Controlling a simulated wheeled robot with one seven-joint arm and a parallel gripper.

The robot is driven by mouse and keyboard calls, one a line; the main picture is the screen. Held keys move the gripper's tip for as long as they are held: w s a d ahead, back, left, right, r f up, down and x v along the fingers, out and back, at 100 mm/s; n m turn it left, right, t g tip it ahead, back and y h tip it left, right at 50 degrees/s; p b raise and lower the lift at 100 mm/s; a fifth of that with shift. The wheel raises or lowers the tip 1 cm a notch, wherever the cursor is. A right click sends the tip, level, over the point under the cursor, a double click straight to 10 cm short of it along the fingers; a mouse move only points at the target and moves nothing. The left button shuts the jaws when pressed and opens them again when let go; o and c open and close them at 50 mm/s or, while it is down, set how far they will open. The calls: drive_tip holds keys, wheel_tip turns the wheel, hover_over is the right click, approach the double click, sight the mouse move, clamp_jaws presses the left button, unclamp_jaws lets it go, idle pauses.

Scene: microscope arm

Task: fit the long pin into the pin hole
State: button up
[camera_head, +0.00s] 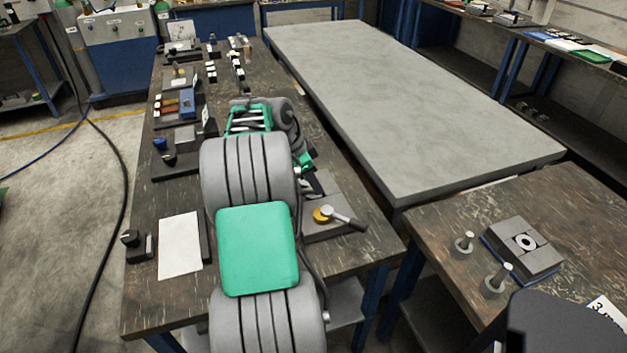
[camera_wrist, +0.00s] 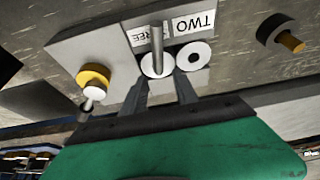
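In the wrist view a grey upright pin (camera_wrist: 156,42) stands with its near end at a white ring (camera_wrist: 152,67). A second white ring (camera_wrist: 193,55) with a dark centre hole lies beside it. My gripper (camera_wrist: 162,80) has its two fingers apart, close to the rings, and nothing shows clamped between them. In the head view my arm covers most of the gripper. At right, a grey block with a round hole (camera_head: 525,243) sits on the bench, with two pins on round bases, one behind (camera_head: 464,243) and one in front (camera_head: 495,281). I cannot tell which pin is the long one.
Labels reading TWO and THREE (camera_wrist: 187,23) are by the rings. Tools and fixtures line the left bench edge. A large grey table (camera_head: 400,110) is bare.

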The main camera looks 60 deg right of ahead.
drive_tip(key=p+v, duration=0.2)
drive_tip(key=v, duration=1)
drive_tip(key=shift+d, duration=0.1)
drive_tip(key=shift+o, duration=0.4)
drive_tip(key=r+p, duration=0.1)
drive_tip(key=s+r+p, duration=0.1)
drive_tip(key=p, duration=0.1)
drive_tip(key=shift+s+d+r, duration=0.15)
drive_tip(key=shift+s+d, duration=0.05)
drive_tip(key=shift+s, duration=0.15)
drive_tip(key=m+y+p, duration=0.1)
drive_tip(key=y+p, duration=0.1)
drive_tip(key=p, duration=0.1)
approach(303, 189)
drive_tip(key=shift+s+t, duration=0.3)
drive_tip(key=shift+s, duration=0.05)
drive_tip(key=shift+m+h, duration=0.3)
drive_tip(key=shift+m, duration=0.2)
drive_tip(key=p+x, duration=0.1)
drive_tip(key=x, duration=0.7)
drive_tip(key=shift+w+a, duration=0.15)
drive_tip(key=shift+a, duration=0.05)
clamp_jaws()
